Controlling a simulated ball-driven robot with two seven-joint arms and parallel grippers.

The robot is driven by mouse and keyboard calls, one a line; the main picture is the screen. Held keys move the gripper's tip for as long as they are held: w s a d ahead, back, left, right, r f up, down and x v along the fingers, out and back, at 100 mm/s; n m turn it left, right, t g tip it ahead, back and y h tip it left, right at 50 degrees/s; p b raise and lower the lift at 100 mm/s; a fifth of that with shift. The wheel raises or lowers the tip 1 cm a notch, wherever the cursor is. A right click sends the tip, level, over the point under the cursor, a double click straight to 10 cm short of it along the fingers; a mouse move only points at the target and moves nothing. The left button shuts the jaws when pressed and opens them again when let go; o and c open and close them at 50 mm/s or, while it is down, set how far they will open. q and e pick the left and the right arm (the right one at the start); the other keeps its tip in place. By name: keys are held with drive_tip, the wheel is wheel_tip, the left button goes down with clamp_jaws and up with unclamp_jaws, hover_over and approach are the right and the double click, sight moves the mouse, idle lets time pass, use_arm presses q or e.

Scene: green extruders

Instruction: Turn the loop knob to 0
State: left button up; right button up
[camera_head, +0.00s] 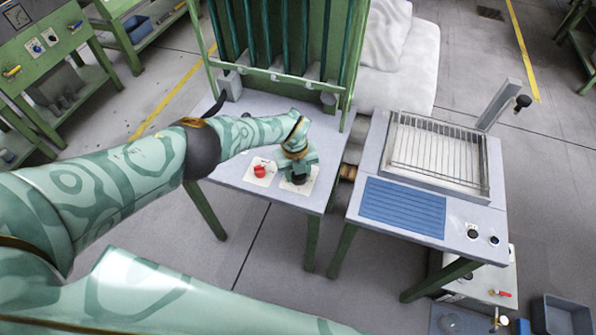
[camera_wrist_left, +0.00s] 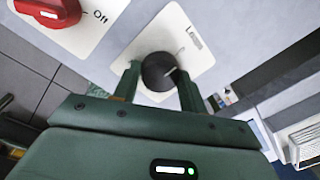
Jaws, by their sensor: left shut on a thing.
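The black loop knob (camera_head: 299,179) sits on a white plate at the front of the green-legged table. In the left wrist view the round black knob (camera_wrist_left: 158,70) has a pale pointer line near its right side, and the plate's label, beginning with "L", is only partly readable. My left gripper (camera_wrist_left: 157,72) is shut on the knob, one finger on each side. In the head view my left gripper (camera_head: 297,172) comes down over the knob and covers much of it. My right gripper is not in view.
A red knob (camera_head: 260,171) on its own white plate, with "Off" readable in the wrist view, is just left of the loop knob. A tall green frame (camera_head: 285,75) stands behind. Right of a gap is another table with a wire rack (camera_head: 435,150) and blue panel (camera_head: 402,206).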

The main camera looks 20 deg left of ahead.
use_arm(q)
drive_tip(key=o, duration=1)
drive_tip(key=r+p, duration=0.3)
drive_tip(key=r, duration=0.2)
drive_tip(key=r+p, duration=0.3)
drive_tip(key=r, duration=0.3)
drive_tip(key=a+r+p, duration=0.1)
drive_tip(key=r+p, duration=0.2)
drive_tip(key=r, duration=0.2)
drive_tip(key=shift+s+r, duration=0.15)
drive_tip(key=shift+s, duration=0.15)
